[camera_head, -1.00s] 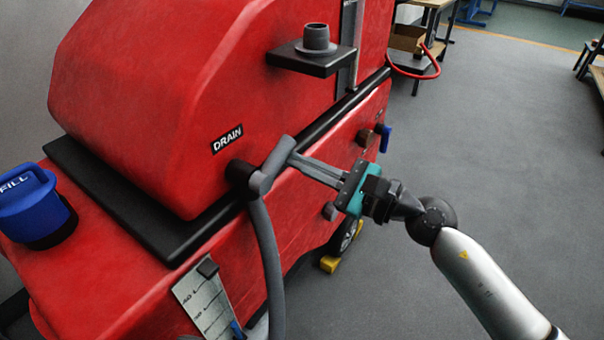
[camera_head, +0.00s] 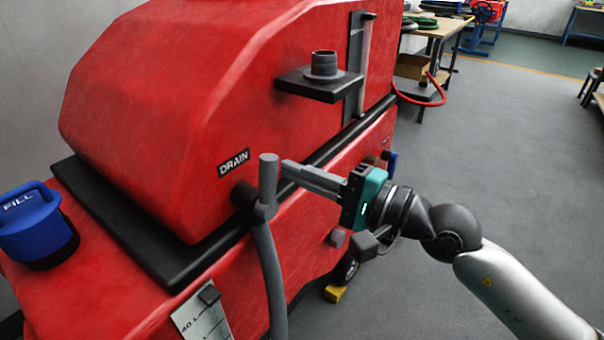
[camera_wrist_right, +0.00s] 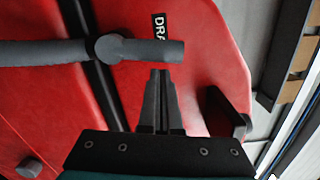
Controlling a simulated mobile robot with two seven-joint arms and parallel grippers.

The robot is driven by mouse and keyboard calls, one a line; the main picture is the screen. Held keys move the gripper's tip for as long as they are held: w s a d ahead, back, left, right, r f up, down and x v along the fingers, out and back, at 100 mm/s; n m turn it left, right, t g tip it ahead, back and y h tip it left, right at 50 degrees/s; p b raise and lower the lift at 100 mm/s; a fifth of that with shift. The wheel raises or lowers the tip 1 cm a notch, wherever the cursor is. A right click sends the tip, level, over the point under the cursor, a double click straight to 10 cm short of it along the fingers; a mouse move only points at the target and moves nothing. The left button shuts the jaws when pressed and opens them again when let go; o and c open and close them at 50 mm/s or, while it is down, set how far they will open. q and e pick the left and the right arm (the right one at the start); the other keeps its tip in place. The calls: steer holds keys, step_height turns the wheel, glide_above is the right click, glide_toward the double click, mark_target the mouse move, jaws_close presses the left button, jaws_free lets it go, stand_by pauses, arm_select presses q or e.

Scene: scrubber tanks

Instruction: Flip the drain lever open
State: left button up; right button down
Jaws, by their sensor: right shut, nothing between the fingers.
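The grey drain lever (camera_head: 268,178) stands upright on the drain valve beside the DRAIN label (camera_head: 233,162), roughly in line with the grey hose (camera_head: 269,270) below it. In the right wrist view the lever (camera_wrist_right: 155,50) lies across the picture just beyond the fingertips. My right gripper (camera_head: 287,170) is shut and empty, its fingertips close to the lever's right side. I cannot tell whether they touch it. The gripper also shows in the wrist view (camera_wrist_right: 161,78). My left gripper is not in view.
The red scrubber tank (camera_head: 170,120) fills the left and middle. A black shelf with a grey spout (camera_head: 322,68) juts out above the gripper. A blue FILL cap (camera_head: 35,225) is at the left. Open grey floor (camera_head: 500,150) lies to the right.

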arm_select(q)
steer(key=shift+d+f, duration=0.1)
arm_select(e)
steer(key=shift+s+a+r+n, duration=0.1)
steer(key=shift+s+a+n, duration=0.05)
steer(key=shift+n, duration=0.25)
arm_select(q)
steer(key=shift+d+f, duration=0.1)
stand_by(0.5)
